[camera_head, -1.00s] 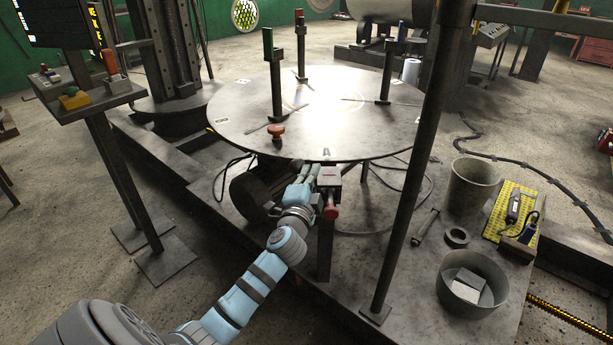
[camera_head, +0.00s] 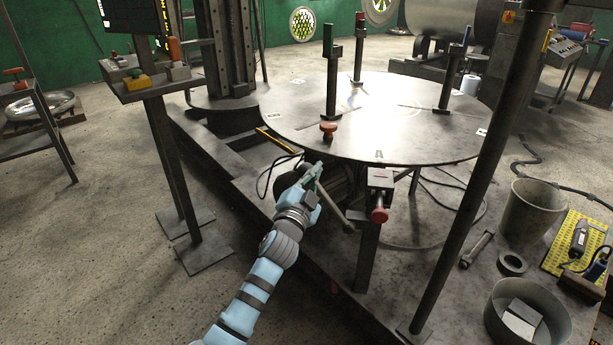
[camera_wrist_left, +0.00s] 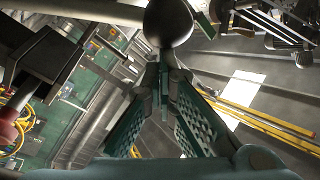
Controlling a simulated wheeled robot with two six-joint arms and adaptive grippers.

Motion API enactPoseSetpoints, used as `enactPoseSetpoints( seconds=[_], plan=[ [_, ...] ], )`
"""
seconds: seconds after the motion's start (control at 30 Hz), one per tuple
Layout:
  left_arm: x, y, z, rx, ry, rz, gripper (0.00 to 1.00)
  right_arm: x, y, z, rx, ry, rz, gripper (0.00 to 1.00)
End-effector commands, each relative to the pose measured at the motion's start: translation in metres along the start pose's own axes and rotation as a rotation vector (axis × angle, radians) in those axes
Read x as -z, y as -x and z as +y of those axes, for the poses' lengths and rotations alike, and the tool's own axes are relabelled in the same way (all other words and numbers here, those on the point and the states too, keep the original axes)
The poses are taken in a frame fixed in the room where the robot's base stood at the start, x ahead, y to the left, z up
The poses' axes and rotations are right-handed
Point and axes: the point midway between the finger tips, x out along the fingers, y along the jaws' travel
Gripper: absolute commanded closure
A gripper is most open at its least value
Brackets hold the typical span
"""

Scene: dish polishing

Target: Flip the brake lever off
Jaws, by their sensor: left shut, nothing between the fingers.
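A grey rod (camera_head: 335,208), which looks like the brake lever, slants down and right from my left fingertips to a small blunt end below the turntable rim. My left gripper (camera_head: 314,174) is shut and empty at the rod's upper end. In the left wrist view the green fingers (camera_wrist_left: 164,72) converge just below a dark grey ball (camera_wrist_left: 168,22), with a bar running off to the upper left. I cannot tell whether they touch it. A box with a red knob (camera_head: 379,214) stands to the right of the gripper; its knob shows at the left wrist view's left edge (camera_wrist_left: 8,132). My right gripper is out of view.
The round metal turntable (camera_head: 400,145) with several upright posts lies just above the gripper. A button stand (camera_head: 150,88) is at left. A dark post (camera_head: 470,205) rises at right, with a bucket (camera_head: 532,215) and a bowl (camera_head: 500,325) beyond. The floor at left is open.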

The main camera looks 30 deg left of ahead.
Motion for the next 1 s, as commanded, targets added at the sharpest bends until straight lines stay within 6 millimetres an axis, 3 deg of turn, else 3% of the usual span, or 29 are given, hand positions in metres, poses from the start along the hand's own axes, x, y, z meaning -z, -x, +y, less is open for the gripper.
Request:
enactPoseSetpoints(
  seconds=[0.47,0.57,0.77,1.0],
  plan=[
    [-0.003,0.001,0.001,-0.002,0.002,-0.009,1.0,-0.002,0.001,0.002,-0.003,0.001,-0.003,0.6],
    [0.005,0.002,0.0,-0.003,0.004,-0.007,1.0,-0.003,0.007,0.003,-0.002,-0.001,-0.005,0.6],
    [0.045,0.007,0.0,-0.003,0.006,0.0,1.0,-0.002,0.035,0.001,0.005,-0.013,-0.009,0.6],
    [0.041,0.067,0.003,-0.004,0.002,0.0,1.0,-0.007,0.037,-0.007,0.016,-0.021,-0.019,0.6]
  ],
)
